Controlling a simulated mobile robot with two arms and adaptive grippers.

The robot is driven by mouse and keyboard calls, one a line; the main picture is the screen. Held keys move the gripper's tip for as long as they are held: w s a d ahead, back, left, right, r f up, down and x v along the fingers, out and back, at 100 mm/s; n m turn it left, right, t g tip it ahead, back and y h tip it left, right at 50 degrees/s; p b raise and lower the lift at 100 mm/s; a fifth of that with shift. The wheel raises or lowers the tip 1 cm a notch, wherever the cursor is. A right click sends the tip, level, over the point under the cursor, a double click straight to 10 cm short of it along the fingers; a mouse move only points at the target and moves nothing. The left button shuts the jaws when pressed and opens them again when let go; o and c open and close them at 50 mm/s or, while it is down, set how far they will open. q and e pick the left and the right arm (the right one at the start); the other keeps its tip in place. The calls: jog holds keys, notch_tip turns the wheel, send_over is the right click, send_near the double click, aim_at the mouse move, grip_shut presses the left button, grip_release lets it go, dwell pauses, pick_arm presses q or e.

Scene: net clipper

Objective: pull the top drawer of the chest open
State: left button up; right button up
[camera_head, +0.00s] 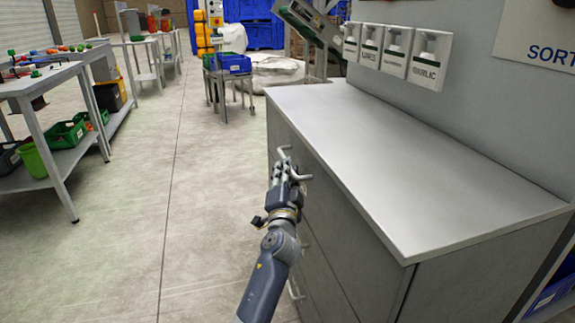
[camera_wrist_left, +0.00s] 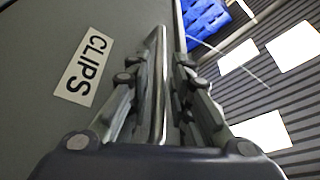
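The grey chest (camera_head: 425,170) stands on the right in the head view, with a pale flat top. Its drawer fronts face left, and the top drawer looks flush with the chest. My left gripper (camera_head: 283,168) is at the top drawer's handle (camera_head: 299,176). In the left wrist view, the metal handle bar (camera_wrist_left: 160,95) runs between the two fingers of my left gripper (camera_wrist_left: 164,75), which close in on both sides of it. A white CLIPS label (camera_wrist_left: 84,72) is on the grey drawer front beside it. My right gripper is not in view.
Lower handles (camera_head: 295,290) show on the chest front below my arm. The floor (camera_head: 130,240) left of the chest is clear. A grey shelf table (camera_head: 48,82) with bins stands at the far left. Signs with dispensers (camera_head: 393,52) hang above the chest.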

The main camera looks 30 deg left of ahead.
pick_arm(q)
jog(key=shift+x, duration=1.75)
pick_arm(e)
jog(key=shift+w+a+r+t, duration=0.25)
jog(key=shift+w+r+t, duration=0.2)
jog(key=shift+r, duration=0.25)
pick_arm(q)
grip_shut()
